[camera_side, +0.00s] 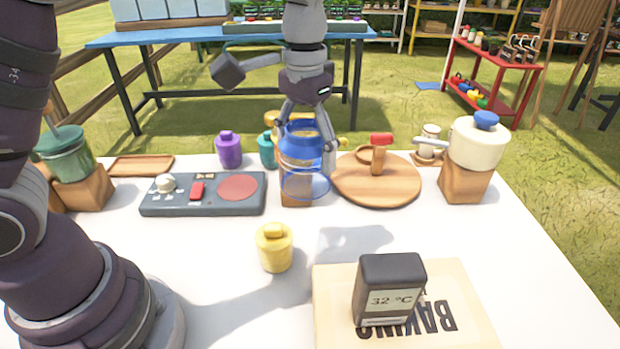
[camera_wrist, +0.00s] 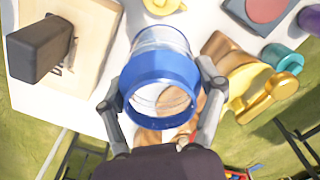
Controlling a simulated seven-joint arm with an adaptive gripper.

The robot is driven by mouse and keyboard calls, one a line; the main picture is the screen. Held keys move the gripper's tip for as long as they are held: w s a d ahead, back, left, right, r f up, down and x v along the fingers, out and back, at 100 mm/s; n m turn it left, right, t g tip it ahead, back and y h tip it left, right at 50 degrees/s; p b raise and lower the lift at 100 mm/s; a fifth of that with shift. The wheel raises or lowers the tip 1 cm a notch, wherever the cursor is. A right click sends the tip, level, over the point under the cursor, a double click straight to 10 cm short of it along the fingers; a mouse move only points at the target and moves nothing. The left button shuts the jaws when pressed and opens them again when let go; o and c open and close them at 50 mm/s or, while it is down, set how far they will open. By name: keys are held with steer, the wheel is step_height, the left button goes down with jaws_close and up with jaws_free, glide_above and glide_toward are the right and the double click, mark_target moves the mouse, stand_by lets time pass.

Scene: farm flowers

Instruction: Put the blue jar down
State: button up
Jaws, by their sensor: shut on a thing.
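The blue jar (camera_side: 304,177) is clear with a blue band around its top. It stands upright between the fingers of my gripper (camera_side: 308,150) near the back middle of the white table. In the wrist view the jar's blue rim (camera_wrist: 160,85) sits between the two fingertips of my gripper (camera_wrist: 162,92), which is shut on it. The jar looks empty. In the side view it overlaps a wooden block behind it, and I cannot tell whether its base touches the table.
A dark control panel (camera_side: 204,193) lies left of the jar, and a round wooden board (camera_side: 400,190) lies right. A yellow jar (camera_side: 274,247) stands in front. A thermometer (camera_side: 388,288) stands on a pale board (camera_side: 465,320) at front right. Purple (camera_side: 229,150) and teal (camera_side: 267,150) jars stand behind.

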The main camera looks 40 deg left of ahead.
steer(key=a, duration=0.6)
steer(key=d, duration=0.5)
steer(key=shift+w, duration=0.15)
steer(key=s+a+f+n, duration=0.2)
steer(key=s+a+f, duration=0.45)
steer(key=a, duration=0.25)
steer(key=f, duration=0.7)
steer(key=shift+s+a+f, duration=0.1)
steer(key=shift+s+f, duration=0.05)
steer(key=shift+s, duration=0.05)
steer(key=o, duration=1)
steer(key=shift+f, duration=0.1)
steer(key=shift+c, duration=0.2)
